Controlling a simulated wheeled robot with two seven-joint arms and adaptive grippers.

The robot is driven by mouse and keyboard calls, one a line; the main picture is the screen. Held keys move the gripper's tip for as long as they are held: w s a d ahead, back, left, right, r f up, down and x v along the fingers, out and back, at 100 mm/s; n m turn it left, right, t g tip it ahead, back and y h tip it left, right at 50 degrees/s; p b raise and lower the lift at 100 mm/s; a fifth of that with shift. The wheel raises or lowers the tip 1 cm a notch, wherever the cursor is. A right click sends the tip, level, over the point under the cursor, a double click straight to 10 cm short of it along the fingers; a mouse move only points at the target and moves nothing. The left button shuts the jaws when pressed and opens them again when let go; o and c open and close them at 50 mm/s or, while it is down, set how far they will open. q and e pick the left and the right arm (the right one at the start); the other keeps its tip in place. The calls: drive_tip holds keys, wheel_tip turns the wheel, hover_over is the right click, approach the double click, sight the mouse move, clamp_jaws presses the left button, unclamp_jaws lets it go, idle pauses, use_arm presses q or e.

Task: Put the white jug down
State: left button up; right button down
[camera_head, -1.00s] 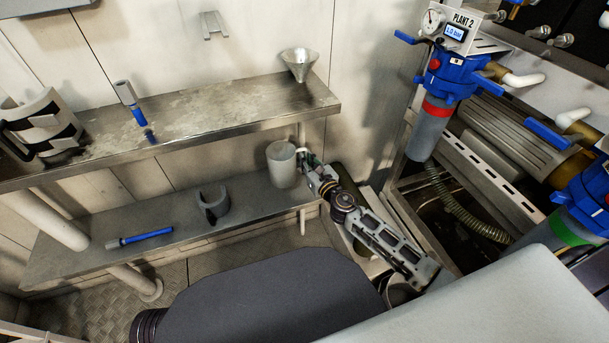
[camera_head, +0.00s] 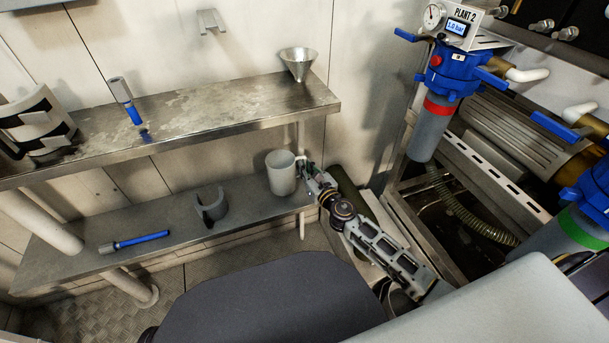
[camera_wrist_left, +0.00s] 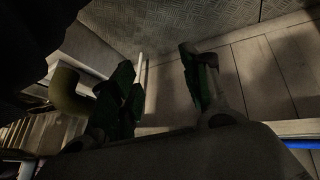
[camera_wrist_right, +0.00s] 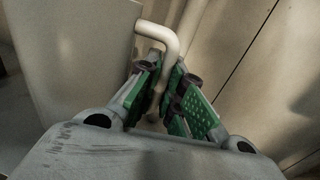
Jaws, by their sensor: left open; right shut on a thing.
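The white jug (camera_head: 281,176) is upright at the right end of the lower shelf (camera_head: 180,222) in the head view. Its base appears at the shelf surface, but I cannot tell whether it touches. My right gripper (camera_head: 306,170) is at the jug's right side. In the right wrist view the jug's body (camera_wrist_right: 75,60) fills the left, and my right gripper (camera_wrist_right: 160,100) is shut on its handle. My left gripper (camera_wrist_left: 160,85) is open and empty in the dark left wrist view, and is not visible in the head view.
A grey clamp-like holder (camera_head: 211,206) and a blue-handled tool (camera_head: 134,242) are on the lower shelf. The upper shelf (camera_head: 205,117) overhangs, with a funnel (camera_head: 298,63) and a blue-and-grey tool (camera_head: 126,100). A filter housing (camera_head: 430,130) stands right of my right arm.

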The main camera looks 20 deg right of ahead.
wheel_tip(320, 180, down, 2)
drive_tip(key=shift+f+b, duration=0.1)
drive_tip(key=shift+b, duration=0.65)
use_arm(q)
wheel_tip(320, 180, down, 6)
drive_tip(key=t+b, duration=0.1)
drive_tip(key=shift+s+d+n+h, duration=0.15)
drive_tip(key=shift+d+n+h, duration=0.15)
drive_tip(key=shift+d+h, duration=0.15)
use_arm(e)
drive_tip(key=shift+f, duration=0.7)
use_arm(q)
drive_tip(key=shift+f, duration=0.1)
use_arm(e)
drive_tip(key=shift+f, duration=0.15)
drive_tip(key=c, duration=1.6)
unclamp_jaws()
drive_tip(key=shift+o, duration=0.2)
use_arm(q)
drive_tip(key=shift+r, duration=0.2)
